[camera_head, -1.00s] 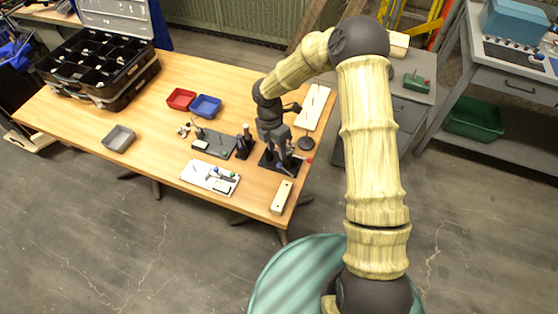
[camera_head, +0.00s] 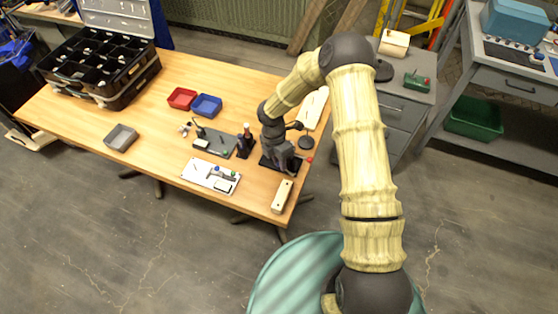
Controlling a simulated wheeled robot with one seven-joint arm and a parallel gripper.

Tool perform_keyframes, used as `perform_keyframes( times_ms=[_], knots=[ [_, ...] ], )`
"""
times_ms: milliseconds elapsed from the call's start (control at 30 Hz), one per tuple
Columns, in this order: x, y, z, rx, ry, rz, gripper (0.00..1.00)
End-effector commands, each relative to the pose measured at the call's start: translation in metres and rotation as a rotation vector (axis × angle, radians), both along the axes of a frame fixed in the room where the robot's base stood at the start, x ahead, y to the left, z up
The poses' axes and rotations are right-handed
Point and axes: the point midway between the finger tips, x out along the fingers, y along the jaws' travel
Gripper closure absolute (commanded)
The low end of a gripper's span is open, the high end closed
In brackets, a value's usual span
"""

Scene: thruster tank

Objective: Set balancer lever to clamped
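The balancer looks to be the dark device (camera_head: 267,163) near the right end of the wooden table. A red knob (camera_head: 309,160) shows at its right side, perhaps the lever's end. My gripper (camera_head: 287,168) is low over this device, and its dark body covers most of it. The fingertips are too small and dark to tell whether they are open or shut, or whether they touch the lever. The lever's position is hidden.
Left of the balancer are a black holder (camera_head: 245,146), a dark green board (camera_head: 213,142) and a white panel (camera_head: 211,176). A wooden block (camera_head: 282,196) lies in front. Red (camera_head: 181,98) and blue (camera_head: 207,105) bins stand behind.

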Motion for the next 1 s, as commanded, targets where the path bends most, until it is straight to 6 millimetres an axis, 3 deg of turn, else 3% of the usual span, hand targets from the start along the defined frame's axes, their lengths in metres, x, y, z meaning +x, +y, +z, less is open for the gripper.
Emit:
perform_keyframes(
  times_ms=[267,700,1000],
  knots=[
    [0.001,0.003,-0.005,-0.044,0.022,0.002,1.0],
    [0.005,0.015,-0.024,-0.301,0.135,0.002,1.0],
    [0.005,0.015,-0.023,-0.332,0.152,0.002,1.0]
  ],
)
